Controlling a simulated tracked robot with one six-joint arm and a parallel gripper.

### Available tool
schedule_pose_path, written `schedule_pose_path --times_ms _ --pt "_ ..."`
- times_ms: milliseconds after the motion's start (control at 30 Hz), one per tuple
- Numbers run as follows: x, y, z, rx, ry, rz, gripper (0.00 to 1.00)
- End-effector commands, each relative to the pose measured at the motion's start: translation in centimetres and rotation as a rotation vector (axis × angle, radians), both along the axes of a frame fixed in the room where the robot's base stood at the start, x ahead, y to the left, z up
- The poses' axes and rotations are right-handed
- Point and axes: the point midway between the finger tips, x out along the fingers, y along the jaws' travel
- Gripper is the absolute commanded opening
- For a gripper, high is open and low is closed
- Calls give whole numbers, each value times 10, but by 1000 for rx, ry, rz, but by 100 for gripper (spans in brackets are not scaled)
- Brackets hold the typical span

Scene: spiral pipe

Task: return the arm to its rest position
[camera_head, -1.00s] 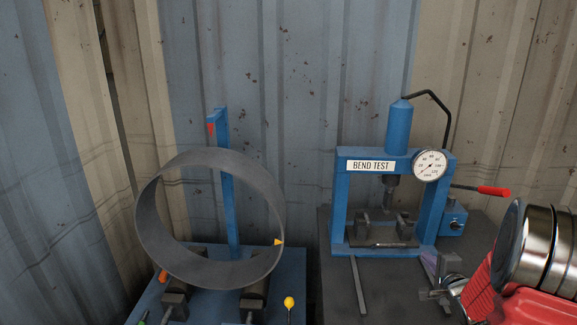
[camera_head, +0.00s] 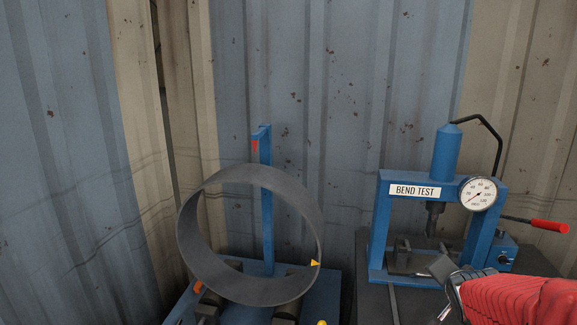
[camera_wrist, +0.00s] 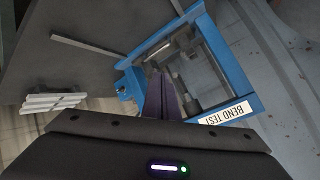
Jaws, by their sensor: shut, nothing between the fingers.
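My gripper (camera_head: 446,312) is at the lower right of the head view, partly cut off by the bottom edge, in front of the bend-test press. Its red-sleeved arm reaches in from the right edge. In the wrist view the fingers (camera_wrist: 160,95) are together with nothing between them, pointing toward the blue press frame (camera_wrist: 228,62). The fingers appear apart from the press, though the gap is hard to judge.
The blue press (camera_head: 383,225) with its gauge (camera_head: 478,194) and red-handled lever (camera_head: 549,226) stands on a dark table (camera_wrist: 75,25). A large grey pipe ring (camera_head: 190,245) stands on a blue roller stand (camera_head: 267,215) to the left. Corrugated walls close the back.

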Motion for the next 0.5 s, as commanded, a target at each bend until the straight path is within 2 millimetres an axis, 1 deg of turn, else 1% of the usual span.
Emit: schedule_pose_path --times_ms 33,200,367,500 --pt "-7 12 7 -27 23 25 0" --pt "-37 47 18 -99 126 115 0" --pt "-69 81 24 -164 221 220 0" --pt "-99 110 27 -209 298 325 0"
